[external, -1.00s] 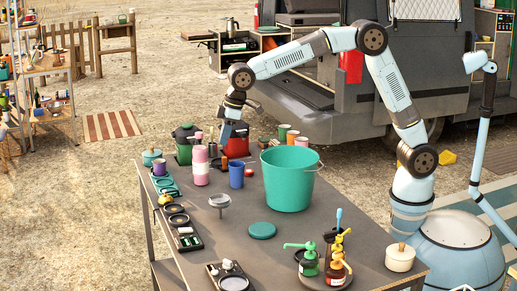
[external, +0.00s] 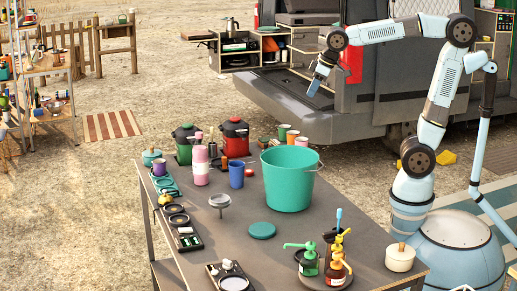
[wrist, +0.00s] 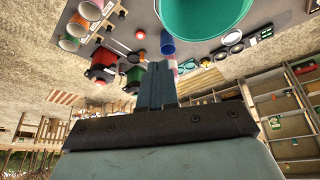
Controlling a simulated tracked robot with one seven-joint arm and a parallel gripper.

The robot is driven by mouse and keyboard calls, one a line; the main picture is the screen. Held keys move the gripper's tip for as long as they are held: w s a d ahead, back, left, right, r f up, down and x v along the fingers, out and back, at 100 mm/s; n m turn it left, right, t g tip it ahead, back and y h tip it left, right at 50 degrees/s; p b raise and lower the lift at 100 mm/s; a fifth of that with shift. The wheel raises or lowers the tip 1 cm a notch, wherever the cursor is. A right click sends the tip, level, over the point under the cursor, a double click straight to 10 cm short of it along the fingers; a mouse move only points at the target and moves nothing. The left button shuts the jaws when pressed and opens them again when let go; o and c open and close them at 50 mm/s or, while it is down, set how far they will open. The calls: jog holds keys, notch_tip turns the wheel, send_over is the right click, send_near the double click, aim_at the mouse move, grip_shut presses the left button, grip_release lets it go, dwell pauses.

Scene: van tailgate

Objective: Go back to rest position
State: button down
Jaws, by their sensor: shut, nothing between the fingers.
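My gripper (external: 314,88) hangs in the air beyond the far edge of the table, in front of the van's tailgate. It is shut with nothing between the fingers. In the wrist view the closed fingers (wrist: 157,88) show at the centre, with the table and its objects beyond them. My arm is bent at the upper right in the external view, clear of the table. The red canister (external: 235,138) with a dark lid stands on the table's far side, below and left of my gripper, and nothing touches it.
The table (external: 290,238) carries a large teal bucket (external: 288,180), a green canister (external: 186,144), a blue cup (external: 236,175), pump bottles and a cream pot (external: 400,258). The van (external: 275,100) stands behind. A shelf (external: 45,85) is at far left. The air above the table is clear.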

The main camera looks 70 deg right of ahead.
jog(key=s+d+f+m, duration=0.1)
jog(key=s+d, duration=0.3)
jog(key=s, duration=0.4)
jog(key=s+d+f+m, duration=0.1)
jog(key=s+d+f, duration=0.3)
jog(key=s, duration=0.4)
jog(key=shift+s+d+f+m+t+h, duration=0.15)
jog(key=shift+s+d+m+t+h, duration=0.25)
jog(key=shift+d, duration=0.05)
